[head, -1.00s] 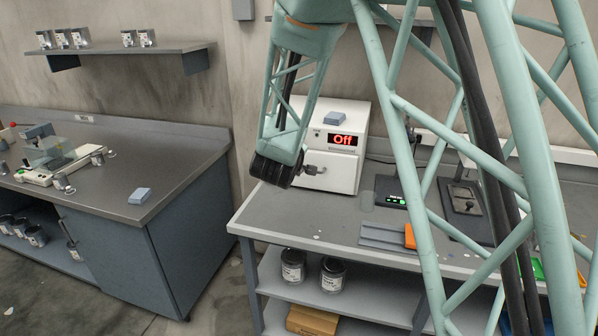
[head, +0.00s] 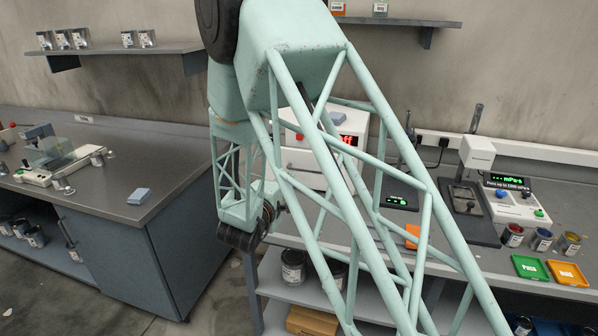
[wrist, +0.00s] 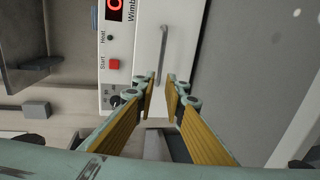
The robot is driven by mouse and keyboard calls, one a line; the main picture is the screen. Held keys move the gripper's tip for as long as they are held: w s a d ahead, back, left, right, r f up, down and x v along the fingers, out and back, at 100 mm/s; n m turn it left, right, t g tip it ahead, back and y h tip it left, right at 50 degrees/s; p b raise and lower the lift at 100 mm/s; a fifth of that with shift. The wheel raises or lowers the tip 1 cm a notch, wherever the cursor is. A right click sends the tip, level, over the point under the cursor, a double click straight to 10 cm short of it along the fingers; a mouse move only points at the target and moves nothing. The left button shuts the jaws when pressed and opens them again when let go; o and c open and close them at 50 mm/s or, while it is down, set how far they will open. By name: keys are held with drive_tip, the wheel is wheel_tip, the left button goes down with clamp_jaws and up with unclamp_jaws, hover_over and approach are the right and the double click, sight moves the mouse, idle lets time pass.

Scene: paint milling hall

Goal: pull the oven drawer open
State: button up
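The oven (head: 353,127) is a white box on the right-hand bench in the head view, largely hidden behind my arm; its red display partly shows. In the wrist view the oven front (wrist: 115,52) appears turned sideways, with a red start button and a dark knob. The drawer (wrist: 146,30) is a plain white front with a grey bar handle (wrist: 163,55); it looks shut. My gripper (wrist: 160,84) is open and empty, its yellow-padded fingers pointing at the drawer. The handle's near end shows between the fingertips; I cannot tell the remaining distance.
A dark bench (head: 110,185) stands at left, across a gap.

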idle(0.4)
drive_tip(key=shift+b+x, duration=1.2)
drive_tip(key=shift+x, duration=5.65)
clamp_jaws()
drive_tip(key=shift+s, duration=0.15)
